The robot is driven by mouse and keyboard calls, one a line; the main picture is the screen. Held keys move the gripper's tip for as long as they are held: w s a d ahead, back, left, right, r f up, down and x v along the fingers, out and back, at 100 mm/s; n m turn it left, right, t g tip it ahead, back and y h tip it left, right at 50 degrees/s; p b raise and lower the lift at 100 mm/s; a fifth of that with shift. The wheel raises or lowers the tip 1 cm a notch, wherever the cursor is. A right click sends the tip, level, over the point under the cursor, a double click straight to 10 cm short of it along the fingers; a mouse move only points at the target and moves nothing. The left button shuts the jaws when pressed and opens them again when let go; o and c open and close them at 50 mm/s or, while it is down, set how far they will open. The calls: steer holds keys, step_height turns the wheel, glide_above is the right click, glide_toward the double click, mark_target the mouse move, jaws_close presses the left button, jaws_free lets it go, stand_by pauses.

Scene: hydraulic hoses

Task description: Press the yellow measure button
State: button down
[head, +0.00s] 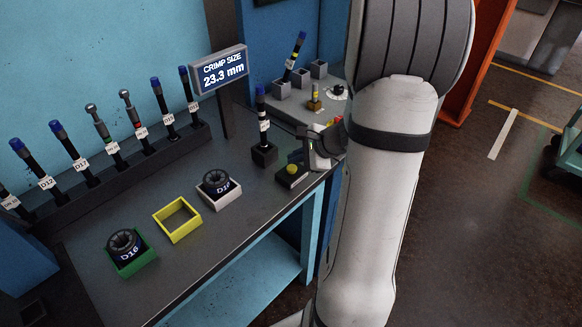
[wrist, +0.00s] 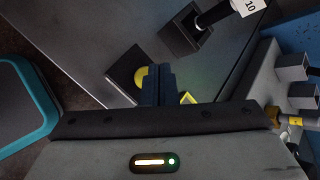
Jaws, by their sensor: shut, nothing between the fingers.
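The yellow measure button (head: 292,169) sits on a small dark box near the bench's right edge. In the wrist view the yellow button (wrist: 141,76) is partly covered by my fingers, just left of their tips. My gripper (wrist: 160,70) is shut and empty, with its fingertips over the button's box; I cannot tell if they touch it. In the head view my gripper (head: 308,150) is small and shows just above and to the right of the button. The display (head: 219,70) reads "CRIMP SIZE 23.3 mm".
A hose (head: 263,122) stands upright in a black block (head: 264,155) just behind the button. Green (head: 143,264), yellow (head: 172,236) and grey (head: 228,198) trays lie to the left; the yellow one is empty. A rack (head: 146,165) of several hoses lines the back.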

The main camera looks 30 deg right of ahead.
mark_target(296, 169)
steer(key=shift+r+p, duration=1.65)
steer(key=shift+r, duration=0.85)
steer(key=shift+f, duration=0.1)
steer(key=s+a+r+n+g, duration=0.2)
steer(key=s+a+r+n, duration=0.15)
steer(key=a+n, duration=0.2)
steer(key=s+a+r+n+g, duration=0.2)
steer(key=s+a+n, duration=0.25)
steer(key=a, duration=0.25)
steer(key=s+a+r+n+h, duration=0.1)
steer(key=s+r+n+h, duration=0.1)
steer(key=s+n, duration=0.3)
steer(key=s+a+r+n+h, duration=0.1)
steer(key=s+r+n+h, duration=0.1)
steer(key=s+n, duration=0.3)
steer(key=shift+s+a+n+g+h, duration=0.2)
steer(key=shift+a+n+g+h, duration=0.1)
steer(key=shift+n+g+h, duration=0.1)
